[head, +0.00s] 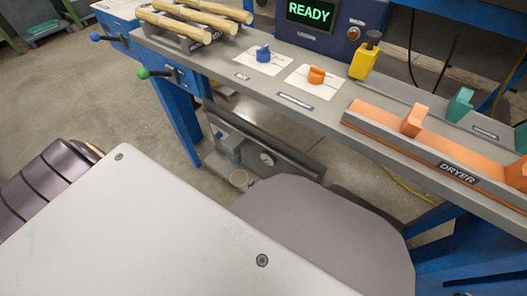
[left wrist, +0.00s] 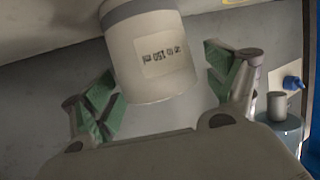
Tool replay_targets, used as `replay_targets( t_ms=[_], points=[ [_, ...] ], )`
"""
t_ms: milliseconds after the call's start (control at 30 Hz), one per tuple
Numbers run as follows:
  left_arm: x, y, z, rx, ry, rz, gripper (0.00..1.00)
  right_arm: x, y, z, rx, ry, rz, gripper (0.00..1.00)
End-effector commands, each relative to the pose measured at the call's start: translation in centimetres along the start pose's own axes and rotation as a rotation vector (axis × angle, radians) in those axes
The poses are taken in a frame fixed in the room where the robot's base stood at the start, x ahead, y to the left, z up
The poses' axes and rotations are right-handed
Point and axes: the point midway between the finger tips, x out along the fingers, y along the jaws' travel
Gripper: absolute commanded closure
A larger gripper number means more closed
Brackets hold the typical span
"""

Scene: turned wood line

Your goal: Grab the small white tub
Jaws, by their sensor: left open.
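The small white tub (left wrist: 150,65) shows in the left wrist view at the top middle. It is a pale cylinder with a grey band and a printed label, tilted in the picture. My left gripper (left wrist: 163,82) is open, with its green-padded fingers on either side of the tub in the picture. A gap shows between the tub and each finger. I cannot tell how deep the tub sits between them. I cannot make out the tub or either gripper in the head view.
In the head view, a long grey bench (head: 275,98) holds wooden handles (head: 190,18), a blue clamp (head: 263,54), an orange clamp (head: 317,75), a yellow bottle (head: 364,62) and an orange dryer tray (head: 440,142). In the wrist view, a small grey cylinder (left wrist: 277,106) stands at right.

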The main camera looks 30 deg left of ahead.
Motion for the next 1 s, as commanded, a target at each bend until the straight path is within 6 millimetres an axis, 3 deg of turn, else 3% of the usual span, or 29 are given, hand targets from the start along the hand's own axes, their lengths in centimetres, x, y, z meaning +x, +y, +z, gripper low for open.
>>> replay_targets(
  t_ms=[267,633,1000],
  points=[
    [0.00,0.01,0.00,0.000,0.000,0.000,0.14,-0.07,-0.05,0.56,0.004,-0.009,0.000,0.60],
    [0.00,0.02,0.00,0.000,0.000,0.000,0.62,-0.03,-0.03,0.31,0.002,-0.005,0.000,0.60],
    [-0.05,0.01,-0.14,0.000,0.000,0.000,0.63,-0.03,-0.01,-0.39,-0.002,0.004,0.001,0.60]
  ],
)
